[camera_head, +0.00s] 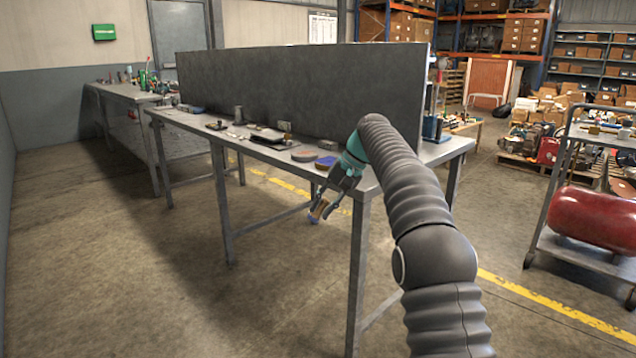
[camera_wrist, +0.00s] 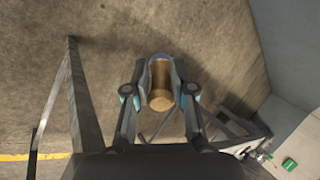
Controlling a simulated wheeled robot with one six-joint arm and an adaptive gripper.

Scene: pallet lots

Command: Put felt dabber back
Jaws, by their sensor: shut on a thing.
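The felt dabber (camera_wrist: 160,97) is a short tan-brown cylinder between my fingers in the wrist view. In the head view the dabber (camera_head: 317,212) shows small and partly hidden, with a tan body and a blue band. My gripper (camera_head: 323,203) is shut on it and holds it in the air, just off the front edge of the grey workbench (camera_head: 196,122). In the wrist view my gripper (camera_wrist: 160,84) has a finger on each side of the dabber, with bare floor behind it.
On the bench lie a round disc (camera_head: 303,155), a blue and yellow block (camera_head: 325,162), a dark tray (camera_head: 279,145) and several small items. A tall dark panel (camera_head: 300,90) stands along the bench. A cart with a red tank (camera_head: 600,216) is at right. Floor at left is clear.

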